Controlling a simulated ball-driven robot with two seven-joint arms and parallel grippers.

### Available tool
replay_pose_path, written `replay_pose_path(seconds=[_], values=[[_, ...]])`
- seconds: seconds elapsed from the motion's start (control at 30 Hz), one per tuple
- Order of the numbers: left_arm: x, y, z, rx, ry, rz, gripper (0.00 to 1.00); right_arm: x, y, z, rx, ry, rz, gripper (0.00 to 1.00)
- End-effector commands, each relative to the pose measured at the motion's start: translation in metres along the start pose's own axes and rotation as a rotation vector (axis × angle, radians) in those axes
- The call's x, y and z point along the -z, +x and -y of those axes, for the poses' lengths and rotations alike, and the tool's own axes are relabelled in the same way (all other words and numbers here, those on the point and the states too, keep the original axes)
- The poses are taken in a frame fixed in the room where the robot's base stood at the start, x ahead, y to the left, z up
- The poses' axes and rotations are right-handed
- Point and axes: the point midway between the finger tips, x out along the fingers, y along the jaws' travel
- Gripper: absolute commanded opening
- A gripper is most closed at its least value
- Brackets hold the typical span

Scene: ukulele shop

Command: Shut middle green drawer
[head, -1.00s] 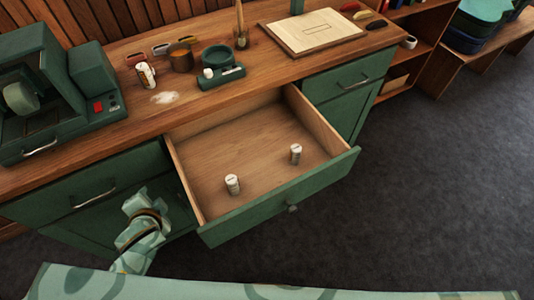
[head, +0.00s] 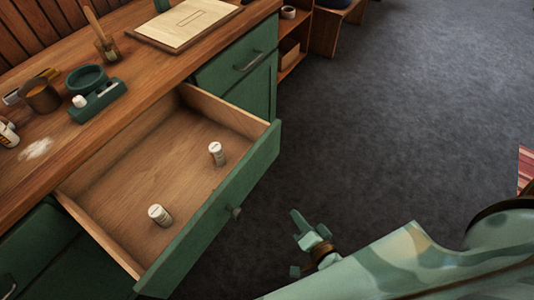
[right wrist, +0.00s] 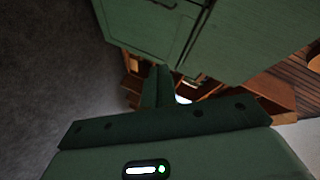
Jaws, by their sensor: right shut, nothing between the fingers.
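The middle green drawer (head: 262,158) is pulled far out of the green workbench, with its wooden inside showing. My left gripper is not in view.
A closed green drawer (head: 240,62) is beyond the open one. The grey floor (head: 400,110) to the right is clear.

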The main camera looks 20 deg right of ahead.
Motion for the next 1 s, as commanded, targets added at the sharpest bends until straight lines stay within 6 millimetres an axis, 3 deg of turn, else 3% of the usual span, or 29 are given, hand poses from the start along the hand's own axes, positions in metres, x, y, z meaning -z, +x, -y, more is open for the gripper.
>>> replay_pose_path(seconds=[0.1, 0.23, 0.47, 0.83, 1.0], values=[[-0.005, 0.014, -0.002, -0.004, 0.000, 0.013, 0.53, 0.048, 0.008, 0.045, 0.129, 0.354, -0.210, 0.00], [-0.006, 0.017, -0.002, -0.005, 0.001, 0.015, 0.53, 0.078, 0.005, 0.066, 0.196, 0.560, -0.319, 0.00], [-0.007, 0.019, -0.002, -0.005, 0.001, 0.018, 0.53, 0.091, 0.026, 0.072, 0.208, 0.592, -0.337, 0.00], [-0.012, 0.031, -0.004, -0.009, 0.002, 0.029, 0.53, 0.119, 0.098, 0.079, 0.207, 0.588, -0.336, 0.00], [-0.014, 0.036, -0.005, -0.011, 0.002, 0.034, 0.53, 0.111, 0.119, 0.091, 0.206, 0.588, -0.335, 0.00]])
